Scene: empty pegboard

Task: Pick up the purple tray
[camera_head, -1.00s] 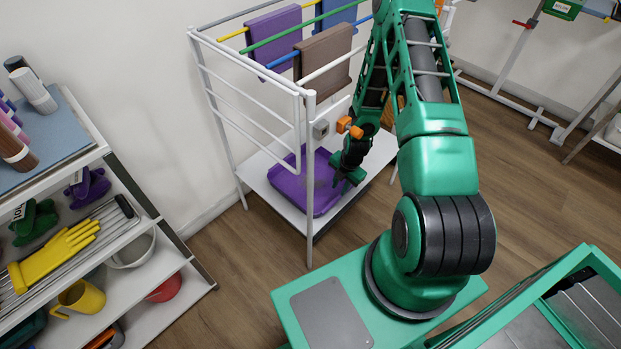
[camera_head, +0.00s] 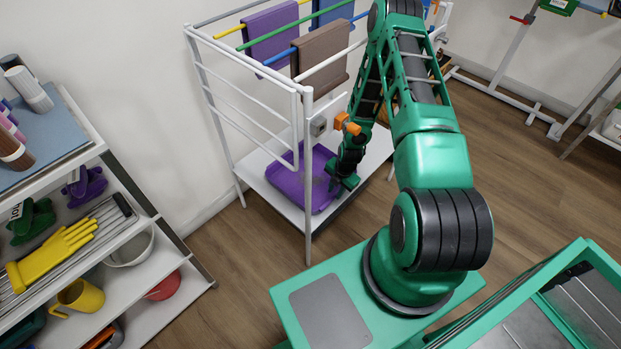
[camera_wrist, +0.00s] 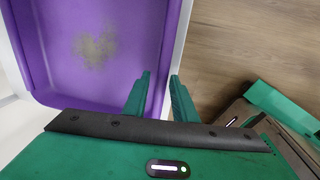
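The purple tray (camera_head: 288,188) lies on the white bottom shelf of the drying rack. In the wrist view the tray (camera_wrist: 60,60) has raised walls and a greyish-brown dirt patch on its floor. My gripper (camera_head: 346,182) is low at the tray's right side. In the wrist view my gripper (camera_wrist: 160,92) is open, its two green fingers apart. The left finger is over the tray's inside and the right finger outside it, with the tray's side wall running between them. I cannot tell whether either finger touches the wall.
The white rack (camera_head: 308,150) has upright posts and rails close to my arm. Purple (camera_head: 272,35) and brown (camera_head: 320,58) cloths hang above the tray. A shelf unit (camera_head: 150,270) with gloves, mugs and bottles stands left. Wooden floor (camera_head: 250,290) is clear between them.

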